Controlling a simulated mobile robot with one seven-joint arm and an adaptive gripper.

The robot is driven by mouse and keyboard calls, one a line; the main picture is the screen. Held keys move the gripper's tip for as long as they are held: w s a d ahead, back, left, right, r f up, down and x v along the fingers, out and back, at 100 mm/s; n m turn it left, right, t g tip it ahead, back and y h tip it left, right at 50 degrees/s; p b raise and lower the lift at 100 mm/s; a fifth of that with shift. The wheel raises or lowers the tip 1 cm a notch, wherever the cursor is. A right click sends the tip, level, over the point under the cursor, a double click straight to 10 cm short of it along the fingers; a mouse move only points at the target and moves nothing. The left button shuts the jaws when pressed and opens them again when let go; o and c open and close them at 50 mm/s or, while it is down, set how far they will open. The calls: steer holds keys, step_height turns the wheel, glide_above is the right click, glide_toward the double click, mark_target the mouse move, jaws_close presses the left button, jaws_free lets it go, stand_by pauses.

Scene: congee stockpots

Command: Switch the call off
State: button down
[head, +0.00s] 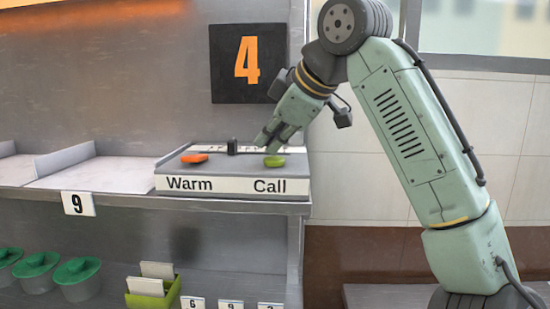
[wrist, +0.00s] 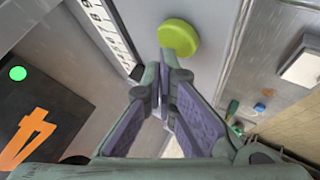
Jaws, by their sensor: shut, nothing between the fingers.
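The Call control is a yellow-green round button (head: 274,161) on top of a grey control box (head: 283,184), above the label "Call". It also shows in the wrist view (wrist: 178,37), just beyond my fingertips. My gripper (head: 263,145) is shut and empty, pointing down close behind and left of the button. In the wrist view my gripper (wrist: 174,63) has its fingertips together near the button's edge; I cannot tell whether they touch it.
An orange button (head: 194,158) sits above "Warm", with a small black piece (head: 232,146) between the two buttons. The steel wall (head: 150,80) stands behind. Empty trays (head: 105,175) lie left. Green-lidded pots (head: 78,270) and a green card holder (head: 150,290) are below.

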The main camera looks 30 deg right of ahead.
mark_target(271, 160)
steer(key=shift+f, duration=0.15)
stand_by(0.3)
steer(key=shift+f, duration=0.35)
steer(key=shift+r, duration=0.1)
steer(key=shift+r+p, duration=0.4)
steer(key=shift+p, duration=0.1)
step_height(271, 160, up, 2)
steer(key=shift+r+p, duration=0.25)
steer(key=shift+p, duration=0.25)
steer(key=shift+r, duration=1.75)
